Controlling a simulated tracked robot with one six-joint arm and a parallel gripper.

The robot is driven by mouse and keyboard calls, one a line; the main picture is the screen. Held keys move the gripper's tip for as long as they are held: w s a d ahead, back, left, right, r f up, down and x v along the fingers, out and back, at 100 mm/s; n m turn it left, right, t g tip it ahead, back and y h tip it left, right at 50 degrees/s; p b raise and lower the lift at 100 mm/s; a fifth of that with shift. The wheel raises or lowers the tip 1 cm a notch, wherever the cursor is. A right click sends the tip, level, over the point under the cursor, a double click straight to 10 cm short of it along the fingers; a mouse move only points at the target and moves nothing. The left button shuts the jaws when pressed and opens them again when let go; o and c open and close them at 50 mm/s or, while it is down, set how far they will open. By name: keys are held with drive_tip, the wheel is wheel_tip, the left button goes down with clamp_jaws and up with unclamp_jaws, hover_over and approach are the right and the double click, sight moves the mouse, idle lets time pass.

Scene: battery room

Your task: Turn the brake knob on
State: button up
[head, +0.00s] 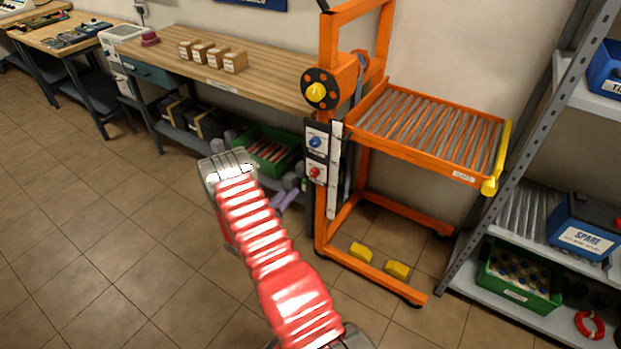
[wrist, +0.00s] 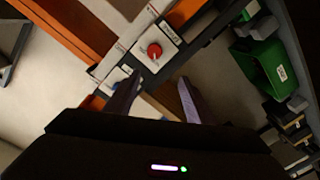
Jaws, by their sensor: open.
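An orange lift frame (head: 325,215) carries a control panel on its near post. The panel has a blue knob (head: 315,141) above a red knob (head: 314,172); a larger yellow knob (head: 316,92) sits on a black disc higher up. The labels are too small to read, so I cannot tell which is the brake knob. In the wrist view the red knob (wrist: 154,50) is beyond the fingertips and the blue knob (wrist: 115,84) is partly behind the left finger. My gripper (wrist: 157,88) is open and empty, apart from the panel; its fingers show in the head view (head: 287,199).
The lift's roller tray (head: 420,130) has a yellow handle (head: 497,165). A workbench (head: 270,75) with small boxes stands left, a green bin (head: 265,150) below it. A metal shelf (head: 470,255) stands right. The floor at left is clear.

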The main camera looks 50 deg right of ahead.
sight(313, 175)
drive_tip(key=shift+s+d+f+g+h, duration=0.15)
drive_tip(key=shift+s+f, duration=0.15)
drive_tip(key=shift+s, duration=0.15)
drive_tip(key=shift+s+a+f+g+h, duration=0.15)
drive_tip(key=shift+s+f, duration=0.1)
drive_tip(key=shift+s, duration=0.15)
drive_tip(key=shift+d, duration=0.25)
drive_tip(key=d, duration=0.4)
drive_tip(key=w+d, duration=0.1)
drive_tip(key=d, duration=0.8)
drive_tip(key=shift+w+d, duration=0.15)
drive_tip(key=shift+d, duration=0.1)
drive_tip(key=shift+c, duration=0.2)
drive_tip(key=c, duration=1)
